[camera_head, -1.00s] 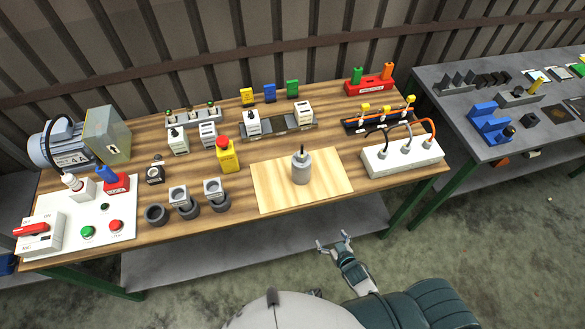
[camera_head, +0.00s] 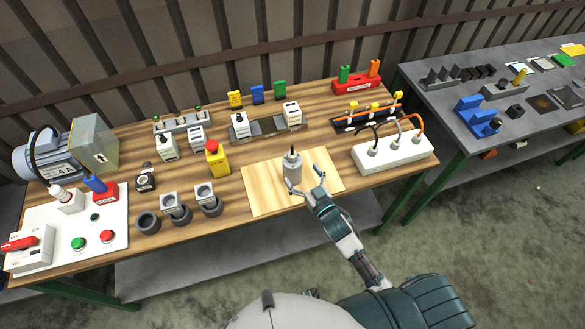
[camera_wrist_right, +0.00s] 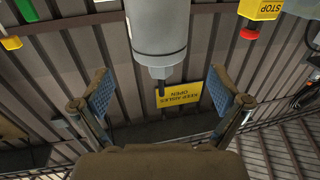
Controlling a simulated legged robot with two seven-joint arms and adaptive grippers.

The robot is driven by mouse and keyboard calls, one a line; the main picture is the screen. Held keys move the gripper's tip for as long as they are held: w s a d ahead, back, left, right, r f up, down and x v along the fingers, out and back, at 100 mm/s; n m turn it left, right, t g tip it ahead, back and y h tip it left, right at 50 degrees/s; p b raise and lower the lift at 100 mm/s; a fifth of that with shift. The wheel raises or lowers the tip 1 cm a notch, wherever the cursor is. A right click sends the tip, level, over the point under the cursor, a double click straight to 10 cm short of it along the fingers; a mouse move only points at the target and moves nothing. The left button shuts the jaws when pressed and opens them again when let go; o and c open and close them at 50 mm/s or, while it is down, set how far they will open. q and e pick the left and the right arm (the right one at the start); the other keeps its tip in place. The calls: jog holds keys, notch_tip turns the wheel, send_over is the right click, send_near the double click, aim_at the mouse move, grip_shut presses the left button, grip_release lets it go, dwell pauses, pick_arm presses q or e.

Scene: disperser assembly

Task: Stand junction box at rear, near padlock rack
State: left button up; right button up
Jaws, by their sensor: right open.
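A light grey cylinder with a dark stem on top, which I take for the junction box (camera_head: 292,167), stands upright on the pale wooden board (camera_head: 262,203) at the front of the bench. In the right wrist view it shows close up as a grey cylinder (camera_wrist_right: 157,28) with a narrower neck and dark stem. My right gripper (camera_head: 305,181) is open at its front right side, fingers spread toward it; in the wrist view the empty fingers (camera_wrist_right: 166,98) are wide apart. The red rack (camera_head: 357,86) with green and orange uprights at the rear right may be the padlock rack. My left gripper is out of view.
Yellow, blue and green pieces (camera_head: 257,94) stand at the rear. A grey rail (camera_head: 265,128) with white modules and a yellow red-button box (camera_head: 216,159) stand behind the board. A white block with cables (camera_head: 392,153) stands to the right. Some bare wood shows between.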

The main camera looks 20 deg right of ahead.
aim_at(292, 160)
jog(key=x, duration=0.6)
jog(key=shift+w+a+f, duration=0.1)
jog(key=shift+w+f, duration=0.2)
jog(key=shift+f, duration=0.05)
jog(key=shift+s, duration=0.1)
jog(key=c, duration=1.7)
jog(key=shift+r, duration=0.1)
grip_shut()
jog(key=shift+r, duration=0.1)
